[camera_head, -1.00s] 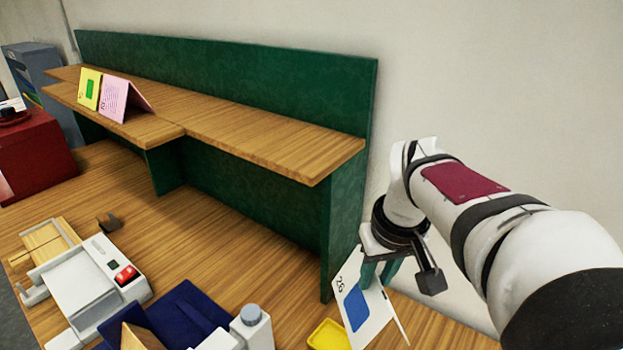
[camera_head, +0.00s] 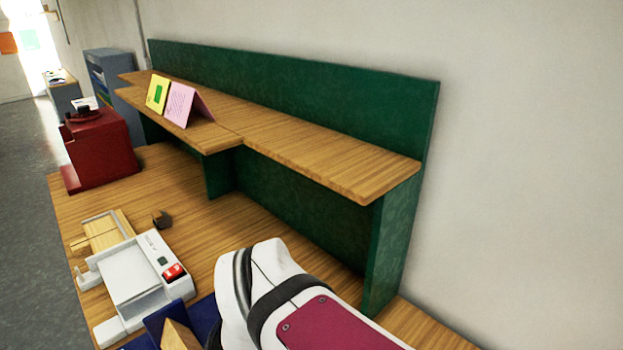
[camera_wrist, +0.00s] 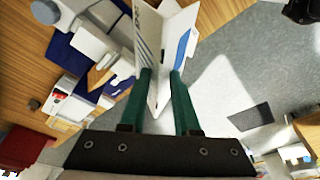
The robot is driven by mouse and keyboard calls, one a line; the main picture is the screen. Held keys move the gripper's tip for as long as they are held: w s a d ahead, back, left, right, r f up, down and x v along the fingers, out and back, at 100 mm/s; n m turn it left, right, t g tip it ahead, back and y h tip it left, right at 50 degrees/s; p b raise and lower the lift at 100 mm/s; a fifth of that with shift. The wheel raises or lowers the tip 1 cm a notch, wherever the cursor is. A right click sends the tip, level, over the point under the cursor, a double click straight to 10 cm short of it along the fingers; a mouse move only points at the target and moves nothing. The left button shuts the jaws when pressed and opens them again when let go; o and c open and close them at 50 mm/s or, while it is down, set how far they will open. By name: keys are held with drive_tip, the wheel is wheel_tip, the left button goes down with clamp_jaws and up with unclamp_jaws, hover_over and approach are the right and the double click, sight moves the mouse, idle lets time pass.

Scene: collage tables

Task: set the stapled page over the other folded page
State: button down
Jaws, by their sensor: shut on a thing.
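My gripper (camera_wrist: 161,76) shows in the wrist view, its two green fingers shut on a folded white page (camera_wrist: 150,32). The page hangs as a tent with a blue patch on one panel; no staple can be made out. In the head view only my arm shows, at the bottom, and the gripper and held page are out of frame. A folded pink page (camera_head: 180,104) with printed lines stands like a tent on the wooden shelf (camera_head: 300,155). A folded yellow page (camera_head: 157,93) with a green patch stands just left of it. My gripper is away from both.
The green back panel (camera_head: 290,90) rises behind the shelf, and a green end panel (camera_head: 390,245) stands at its right. The shelf right of the pink page is clear. A white machine (camera_head: 142,275) and a red machine (camera_head: 101,145) stand on the lower table.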

drive_tip(key=s+a+f+n, duration=0.1)
drive_tip(key=f+n, duration=0.1)
drive_tip(key=n, duration=0.1)
drive_tip(key=s+a+f+n+g, duration=0.1)
drive_tip(key=f+n, duration=0.1)
drive_tip(key=n, duration=0.1)
drive_tip(key=s+a+f+n+g, duration=0.1)
drive_tip(key=f+n, duration=0.1)
drive_tip(key=n, duration=0.1)
drive_tip(key=shift+f+h, duration=0.3)
drive_tip(key=shift+s+f+n, duration=0.1)
drive_tip(key=shift+f+n, duration=0.2)
drive_tip(key=shift+f, duration=0.05)
wheel_tip(320, 180, down, 12)
drive_tip(key=c, duration=0.6)
unclamp_jaws()
drive_tip(key=shift+v, duration=3.05)
drive_tip(key=shift+a, duration=0.1)
